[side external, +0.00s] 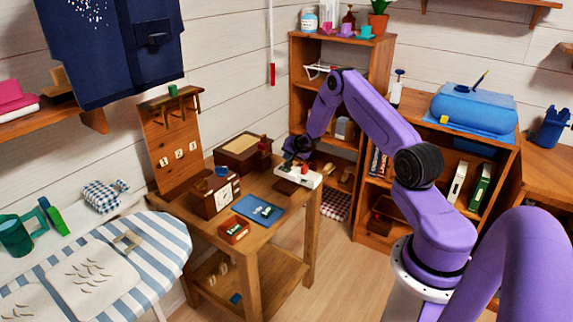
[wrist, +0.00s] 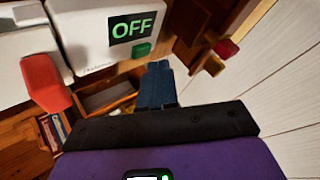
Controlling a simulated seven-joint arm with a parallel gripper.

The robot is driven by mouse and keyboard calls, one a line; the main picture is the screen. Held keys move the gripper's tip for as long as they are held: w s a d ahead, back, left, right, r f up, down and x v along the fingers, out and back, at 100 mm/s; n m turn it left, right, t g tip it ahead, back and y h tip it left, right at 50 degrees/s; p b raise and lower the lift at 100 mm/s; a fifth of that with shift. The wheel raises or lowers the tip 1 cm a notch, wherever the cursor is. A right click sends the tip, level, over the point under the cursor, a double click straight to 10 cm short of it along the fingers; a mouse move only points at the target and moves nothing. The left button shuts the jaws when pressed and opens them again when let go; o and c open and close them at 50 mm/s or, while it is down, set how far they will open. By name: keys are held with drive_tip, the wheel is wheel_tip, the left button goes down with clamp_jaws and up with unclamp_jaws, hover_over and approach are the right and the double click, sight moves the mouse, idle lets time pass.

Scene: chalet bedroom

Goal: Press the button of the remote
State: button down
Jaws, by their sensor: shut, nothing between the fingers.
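The remote (wrist: 88,44) is a white device with a dark display reading "OFF" in green letters. Its green button (wrist: 141,50) sits beside the display in the wrist view. In the side view the white device (side external: 309,181) lies at the right corner of the small wooden table, partly behind my gripper. My gripper (wrist: 158,66) is shut and empty, its dark blue fingertips very close to the green button. I cannot tell whether they touch it. In the side view my gripper (side external: 297,154) is just above the device.
A red lever-like part (wrist: 44,82) on white is left of the display. The wooden table (side external: 262,233) also holds a blue mat (side external: 258,210), a small orange-red box (side external: 234,230), a brown box (side external: 213,195) and a wooden crate (side external: 236,158). A shelf (side external: 298,80) stands behind my gripper.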

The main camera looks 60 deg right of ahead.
drive_tip(key=shift+f, duration=0.35)
drive_tip(key=shift+f, duration=0.5)
idle(0.7)
drive_tip(key=shift+r, duration=0.15)
idle(0.3)
drive_tip(key=shift+r, duration=0.75)
drive_tip(key=shift+r, duration=2.5)
